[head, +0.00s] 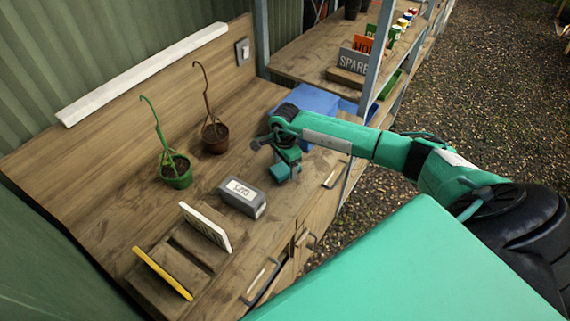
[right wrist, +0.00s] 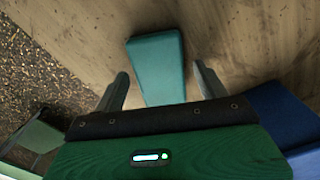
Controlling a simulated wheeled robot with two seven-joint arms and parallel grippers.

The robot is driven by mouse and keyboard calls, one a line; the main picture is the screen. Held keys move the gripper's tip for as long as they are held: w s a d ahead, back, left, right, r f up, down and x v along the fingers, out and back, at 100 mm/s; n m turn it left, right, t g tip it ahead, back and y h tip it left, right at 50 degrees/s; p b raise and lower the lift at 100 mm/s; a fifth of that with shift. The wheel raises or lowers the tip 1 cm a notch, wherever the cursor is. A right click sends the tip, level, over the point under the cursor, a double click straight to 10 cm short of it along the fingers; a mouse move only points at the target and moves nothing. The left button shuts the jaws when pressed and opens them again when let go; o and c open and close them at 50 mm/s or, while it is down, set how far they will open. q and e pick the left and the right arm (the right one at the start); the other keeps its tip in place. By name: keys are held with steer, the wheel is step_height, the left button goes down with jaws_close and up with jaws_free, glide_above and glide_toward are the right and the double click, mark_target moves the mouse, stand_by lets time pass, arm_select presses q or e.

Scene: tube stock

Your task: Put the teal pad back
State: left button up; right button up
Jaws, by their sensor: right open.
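The teal pad (right wrist: 157,68) lies on the wooden bench top in the right wrist view. In the head view a teal block (head: 280,174), which looks like the pad, shows just below my right gripper (head: 285,160), partly hidden by it. My right gripper is open, pointing down at the bench. In the right wrist view its fingers (right wrist: 160,78) stand on either side of the pad's near part, with a gap on both sides. My left gripper is not in view.
A grey labelled box (head: 242,197) stands to the left. Two potted hooked stems, green (head: 175,172) and brown (head: 214,136), stand farther back. A wooden slotted block (head: 181,262) holds white and yellow plates.

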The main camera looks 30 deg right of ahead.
mark_target(285, 167)
steer(key=shift+r, duration=0.35)
step_height(285, 167, up, 12)
steer(key=b, duration=0.3)
steer(key=shift+f+b, duration=0.25)
steer(key=shift+b, duration=0.1)
